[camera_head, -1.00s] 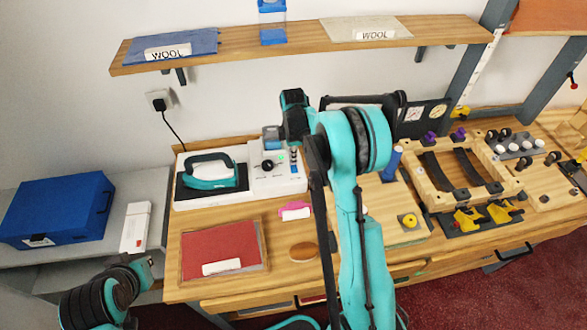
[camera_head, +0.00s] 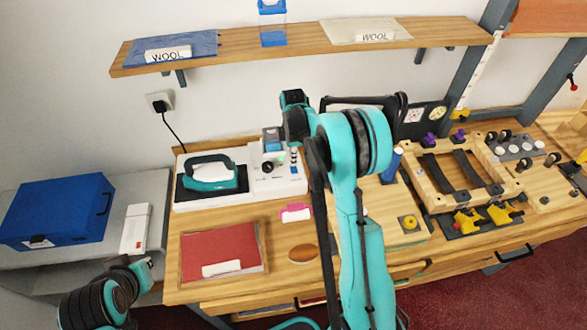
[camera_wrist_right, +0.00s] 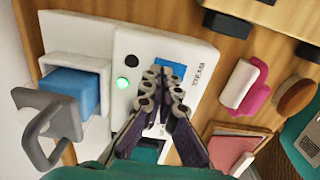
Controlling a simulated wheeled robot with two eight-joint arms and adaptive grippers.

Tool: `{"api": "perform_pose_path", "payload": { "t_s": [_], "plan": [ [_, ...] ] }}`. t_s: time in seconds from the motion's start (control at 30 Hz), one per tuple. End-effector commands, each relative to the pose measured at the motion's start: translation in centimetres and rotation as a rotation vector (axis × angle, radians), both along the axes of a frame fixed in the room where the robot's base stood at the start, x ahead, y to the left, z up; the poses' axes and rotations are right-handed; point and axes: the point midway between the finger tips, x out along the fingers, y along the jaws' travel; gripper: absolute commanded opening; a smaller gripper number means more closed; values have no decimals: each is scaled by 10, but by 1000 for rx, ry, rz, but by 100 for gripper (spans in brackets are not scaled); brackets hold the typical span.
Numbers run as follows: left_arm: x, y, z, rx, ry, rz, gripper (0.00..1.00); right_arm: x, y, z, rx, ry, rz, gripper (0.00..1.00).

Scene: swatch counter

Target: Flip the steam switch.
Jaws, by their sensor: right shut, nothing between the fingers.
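The white steam station (camera_head: 291,184) stands at the back left of the counter, with its control panel on the right side. It also shows close up in the right wrist view (camera_wrist_right: 205,62). A lit green lamp (camera_wrist_right: 122,83) and a black round button (camera_wrist_right: 131,61) sit on the panel. My right gripper (camera_wrist_right: 160,72) is shut and empty, over the panel by a blue patch (camera_wrist_right: 176,68) and a printed label (camera_wrist_right: 196,86). I cannot tell whether the tips touch it. The fingers hide part of the panel, and I cannot make out the switch's position.
A teal iron (camera_head: 210,174) rests left of the panel. A blue tank with a grey handle (camera_wrist_right: 42,120) stands at the panel's back. A pink-and-white item (camera_head: 295,212), a brown disc (camera_head: 303,253) and a red swatch (camera_head: 215,246) lie in front.

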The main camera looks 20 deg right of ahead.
Motion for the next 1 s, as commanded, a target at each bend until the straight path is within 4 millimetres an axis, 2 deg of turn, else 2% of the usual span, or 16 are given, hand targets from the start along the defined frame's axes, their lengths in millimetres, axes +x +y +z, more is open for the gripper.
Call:
{"api": "perform_pose_path", "payload": {
  "t_s": [0.03, 0.6, 1.0],
  "plan": [
    [0, 0, 5, 0, 0, 0, 0, 0, 0, 7, 0, 0, 0, 0],
    [0, 0, 32, 0, 0, 0, 0, 0, 0, 54, 0, 0, 0, 0],
    [0, 0, 32, 0, 0, 0, 0, 0, 0, 57, 0, 0, 0, 0]
  ]
}}
